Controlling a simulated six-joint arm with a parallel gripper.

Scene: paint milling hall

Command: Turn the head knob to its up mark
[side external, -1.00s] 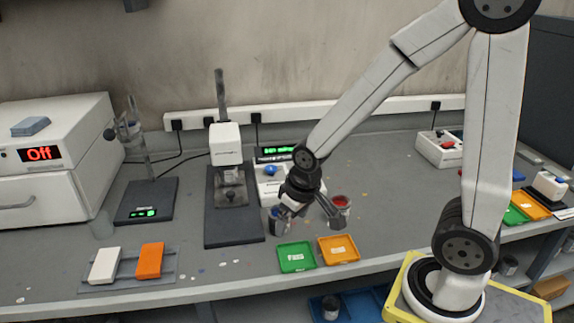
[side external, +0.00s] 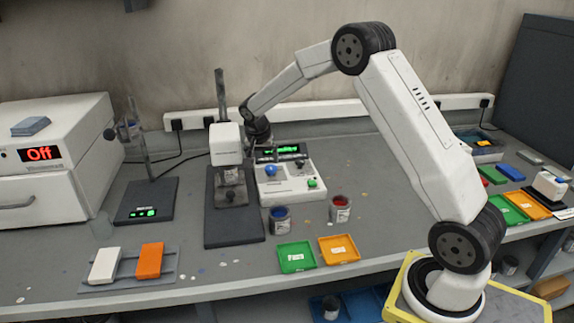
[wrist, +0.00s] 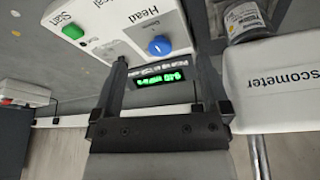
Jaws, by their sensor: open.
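The head knob is the blue knob on the white control box (side external: 290,184). It shows in the side view (side external: 271,170) and, beside the word "Head", in the wrist view (wrist: 160,46). A pale mark shows on the knob, but I cannot tell exactly where it points. My gripper (wrist: 162,62) is open and empty. In the wrist view its fingers straddle the box's green-lit display (wrist: 163,82), with the knob just beyond the fingertips, apparently apart from them. In the side view my gripper is above the box's back edge, its fingers partly hard to make out.
The viscometer (side external: 226,145) stands close on the left of the box. A green button (wrist: 73,31) is marked "Start". A blue-paint can (side external: 280,219) and a red-paint can (side external: 341,208) stand in front, with green (side external: 296,257) and orange (side external: 339,250) trays nearer.

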